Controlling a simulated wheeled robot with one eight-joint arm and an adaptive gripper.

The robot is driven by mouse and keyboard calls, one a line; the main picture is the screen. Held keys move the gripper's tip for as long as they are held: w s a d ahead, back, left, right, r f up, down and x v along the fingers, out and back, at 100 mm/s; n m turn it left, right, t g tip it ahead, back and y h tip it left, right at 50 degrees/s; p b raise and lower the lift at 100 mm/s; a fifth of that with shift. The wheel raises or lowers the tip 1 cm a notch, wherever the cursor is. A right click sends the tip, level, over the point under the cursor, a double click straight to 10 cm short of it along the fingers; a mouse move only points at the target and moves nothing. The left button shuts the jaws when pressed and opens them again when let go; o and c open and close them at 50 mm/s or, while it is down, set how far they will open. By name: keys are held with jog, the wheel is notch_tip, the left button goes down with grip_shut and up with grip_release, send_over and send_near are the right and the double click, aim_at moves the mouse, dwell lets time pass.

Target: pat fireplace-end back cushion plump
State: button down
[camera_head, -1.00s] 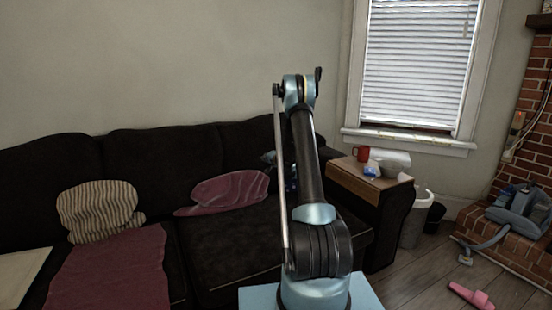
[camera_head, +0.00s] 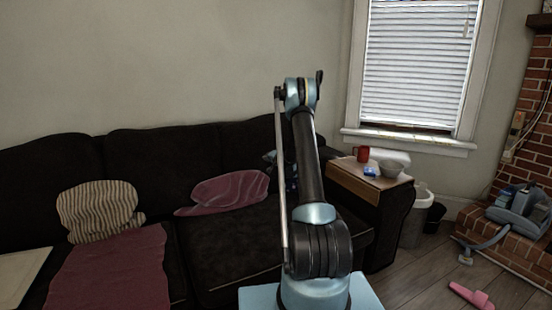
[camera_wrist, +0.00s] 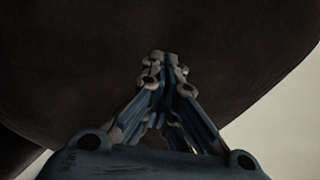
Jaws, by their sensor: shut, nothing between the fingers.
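The fireplace-end back cushion (camera_head: 243,146) is dark brown and stands upright against the sofa back, at the right end of the row. My arm covers part of it in the head view. A dark surface, which looks like this cushion (camera_wrist: 75,55), fills most of the wrist view. My gripper (camera_wrist: 165,58) is shut and empty, with its fingertips in front of that surface. I cannot tell whether they touch it. In the head view my gripper is mostly hidden behind my arm.
A crumpled maroon cloth (camera_head: 228,191) lies on the seat below the cushion. A striped pillow (camera_head: 98,210) sits further left. On the wooden armrest top (camera_head: 358,180) at right are a red mug (camera_head: 362,153) and a white item. A bin (camera_head: 414,225) stands beyond it.

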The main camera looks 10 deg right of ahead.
jog(key=d, duration=0.7)
jog(key=shift+d+r, duration=0.2)
jog(key=shift+r, duration=0.1)
jog(key=shift+w, duration=0.2)
jog(key=x, duration=0.2)
jog(key=shift+w+a+f, duration=0.1)
jog(key=shift+w+a, duration=0.05)
jog(key=shift+w, duration=0.1)
dwell(0.5)
jog(key=d, duration=0.9)
jog(key=shift+d+r, duration=0.25)
jog(key=shift+r, duration=0.1)
jog(key=shift+w, duration=0.15)
dwell(0.4)
jog(key=x, duration=0.2)
jog(key=shift+w+a+f, duration=0.1)
jog(key=shift+w+a, duration=0.05)
jog(key=shift+w, duration=0.15)
